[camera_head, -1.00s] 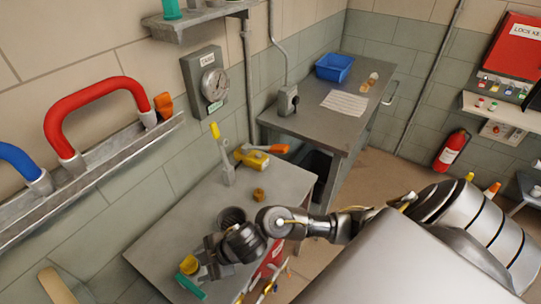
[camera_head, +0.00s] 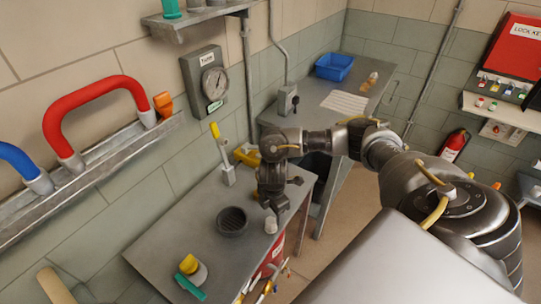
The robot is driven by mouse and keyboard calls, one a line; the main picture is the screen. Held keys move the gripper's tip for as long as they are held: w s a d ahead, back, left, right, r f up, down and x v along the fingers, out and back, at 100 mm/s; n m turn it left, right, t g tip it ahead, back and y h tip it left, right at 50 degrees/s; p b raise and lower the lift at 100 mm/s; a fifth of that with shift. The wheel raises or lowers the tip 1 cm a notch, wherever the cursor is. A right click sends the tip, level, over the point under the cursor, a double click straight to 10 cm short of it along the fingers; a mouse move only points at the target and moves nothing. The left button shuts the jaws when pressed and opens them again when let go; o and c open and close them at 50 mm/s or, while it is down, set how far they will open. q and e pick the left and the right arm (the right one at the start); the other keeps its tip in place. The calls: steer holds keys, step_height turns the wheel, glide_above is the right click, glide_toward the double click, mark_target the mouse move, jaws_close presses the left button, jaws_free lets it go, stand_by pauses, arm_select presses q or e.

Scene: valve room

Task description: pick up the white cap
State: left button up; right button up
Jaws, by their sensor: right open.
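The small white cap (camera_head: 271,225) stands on the near grey bench (camera_head: 170,240), close to its right edge. My right gripper (camera_head: 273,207) points down just above the cap, open and empty. Whether its fingers touch the cap or are apart from it cannot be told from this angle. My left gripper is not in view.
A dark round grated cup (camera_head: 232,220) stands just left of the cap. A yellow and white item (camera_head: 195,269) and a green piece (camera_head: 190,287) lie near the bench's front. A lever valve (camera_head: 223,160) and a yellow tool (camera_head: 247,156) are behind. The bench's left middle is clear.

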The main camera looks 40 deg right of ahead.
mark_target(271, 221)
steer(key=shift+f, duration=1.45)
steer(key=shift+w+a+f, duration=0.1)
steer(key=shift+a+f, duration=0.05)
steer(key=shift+f, duration=1.15)
steer(key=shift+w+a+f, duration=0.1)
steer(key=shift+f, duration=1.2)
steer(key=shift+c, duration=0.4)
steer(key=c, duration=1)
